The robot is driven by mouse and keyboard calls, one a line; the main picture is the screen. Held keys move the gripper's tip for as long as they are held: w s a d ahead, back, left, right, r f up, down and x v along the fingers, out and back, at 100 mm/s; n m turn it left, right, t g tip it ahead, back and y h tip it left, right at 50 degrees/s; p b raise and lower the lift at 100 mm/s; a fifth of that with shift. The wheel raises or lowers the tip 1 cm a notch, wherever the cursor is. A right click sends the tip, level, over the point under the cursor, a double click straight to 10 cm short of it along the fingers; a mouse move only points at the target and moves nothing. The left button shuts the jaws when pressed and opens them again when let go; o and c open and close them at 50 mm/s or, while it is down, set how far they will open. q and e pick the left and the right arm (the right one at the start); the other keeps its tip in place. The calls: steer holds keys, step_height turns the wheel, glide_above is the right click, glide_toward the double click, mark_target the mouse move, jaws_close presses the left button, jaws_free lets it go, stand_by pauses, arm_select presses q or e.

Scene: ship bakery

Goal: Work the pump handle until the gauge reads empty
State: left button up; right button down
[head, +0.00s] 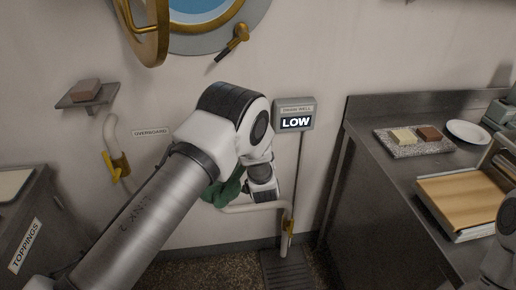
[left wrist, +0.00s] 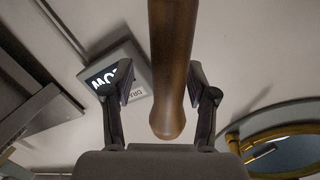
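The gauge (head: 295,115) on the wall is a grey box whose lit display reads LOW. It also shows, rotated, in the left wrist view (left wrist: 108,78). The pump handle's wooden grip (left wrist: 170,60) comes down between the fingers of my left gripper (left wrist: 160,82). The fingers are apart; a gap shows on the grip's left side, and the right finger is close to it. In the head view my left arm hides the handle and most of the gripper. A green body (head: 222,190), apparently the pump, shows partly behind the arm. My right gripper is out of view.
A steel counter (head: 385,185) at right carries a speckled slab (head: 410,151), a plate (head: 467,132) and a wooden board (head: 465,200). An open porthole cover (head: 150,30) hangs above.

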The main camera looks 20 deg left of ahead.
arm_select(q)
steer(key=shift+s, duration=0.2)
steer(key=v, duration=1.1)
steer(key=shift+s+d, duration=0.2)
steer(key=shift+r, duration=0.15)
stand_by(0.4)
steer(key=w+d+m+t+h, duration=0.2)
steer(key=w+d+m+h, duration=0.1)
steer(key=d+m+h, duration=0.25)
steer(key=a+f+m+h+b, duration=0.15)
steer(key=a+h+b, duration=0.55)
steer(key=a, duration=0.7)
steer(key=shift+t, duration=0.3)
steer(key=x, duration=0.4)
steer(key=p+x, duration=0.1)
steer(key=x, duration=0.2)
steer(key=shift+w+d+f, duration=0.1)
steer(key=shift+f, duration=0.25)
jaws_close()
